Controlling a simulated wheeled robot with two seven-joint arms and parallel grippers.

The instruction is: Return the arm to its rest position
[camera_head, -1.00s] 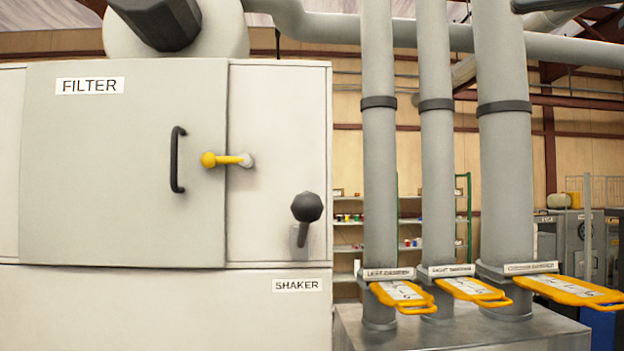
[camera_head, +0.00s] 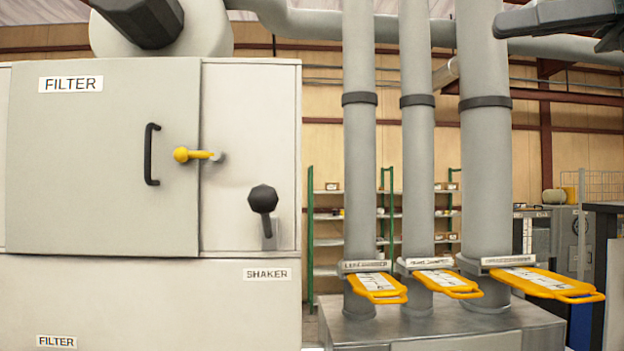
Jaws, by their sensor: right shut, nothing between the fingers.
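My right gripper (camera_head: 508,22) shows at the top right corner as a dark grey shape pointing left. It is shut and empty, and the frame cuts off part of it. It appears in front of the upper part of the rightmost grey pipe (camera_head: 484,170), apparently touching nothing. My left gripper is not in view.
The grey filter cabinet (camera_head: 110,200) stands at left, with a black door handle (camera_head: 151,154), yellow latch (camera_head: 190,155) and black shaker lever (camera_head: 263,200). Yellow-handled damper plates (camera_head: 378,288) stick out from three vertical pipes at right. Shelves (camera_head: 328,230) stand behind.

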